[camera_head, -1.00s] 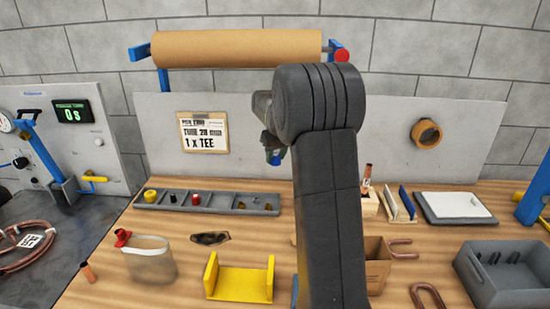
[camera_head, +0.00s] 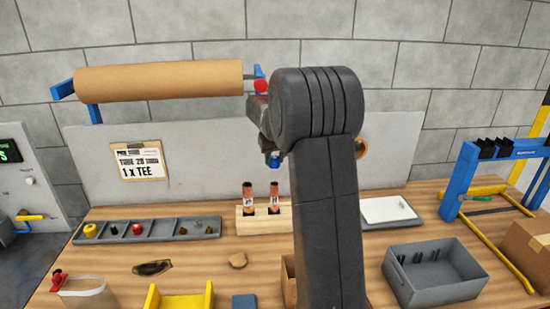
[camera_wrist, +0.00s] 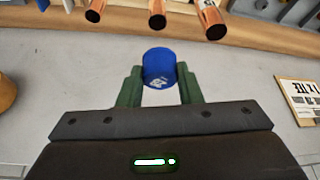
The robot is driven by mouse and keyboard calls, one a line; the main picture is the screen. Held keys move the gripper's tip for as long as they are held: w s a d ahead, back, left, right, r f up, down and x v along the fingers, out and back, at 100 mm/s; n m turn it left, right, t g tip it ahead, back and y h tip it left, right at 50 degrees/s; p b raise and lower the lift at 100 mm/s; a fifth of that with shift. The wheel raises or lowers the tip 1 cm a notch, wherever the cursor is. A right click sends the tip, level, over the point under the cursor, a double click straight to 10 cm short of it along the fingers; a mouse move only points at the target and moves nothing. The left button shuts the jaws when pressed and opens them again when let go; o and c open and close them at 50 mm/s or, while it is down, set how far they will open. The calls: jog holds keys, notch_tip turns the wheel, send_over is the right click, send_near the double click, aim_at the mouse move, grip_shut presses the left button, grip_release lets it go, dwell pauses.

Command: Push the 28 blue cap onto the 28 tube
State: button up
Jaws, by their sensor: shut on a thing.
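My gripper (camera_wrist: 159,84) is shut on the blue cap (camera_wrist: 158,62), with a green finger on each side of it. Pale marking shows on the cap, too small to read surely. In the head view the cap (camera_head: 274,162) hangs below the end of my arm, above the bench. Copper tubes (camera_head: 247,196) stand upright in a wooden block (camera_head: 258,224), below and left of the cap. The wrist view shows three tube ends (camera_wrist: 157,15) apart from the cap. I cannot tell which tube is the 28. My arm hides part of the bench.
A grey parts tray (camera_head: 150,228) with several caps lies left of the block. A yellow holder (camera_head: 180,300) is at the front. A grey bin (camera_head: 435,275) and blue frame (camera_head: 462,180) stand at the right. A note (camera_head: 138,160) leans on the back panel.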

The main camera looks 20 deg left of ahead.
aim_at(274, 184)
jog(key=shift+f+b, duration=1.9)
jog(key=shift+f, duration=1)
jog(key=shift+f+b, duration=1)
jog(key=shift+f, duration=0.85)
jog(key=o, duration=1)
jog(key=shift+r, duration=0.1)
jog(key=b+v, duration=0.1)
jog(key=v, duration=1.2)
jog(key=shift+s+d+r+b, duration=0.1)
jog(key=shift+d+r+b, duration=0.05)
jog(key=shift+r+b, duration=0.2)
jog(key=shift+f, duration=0.1)
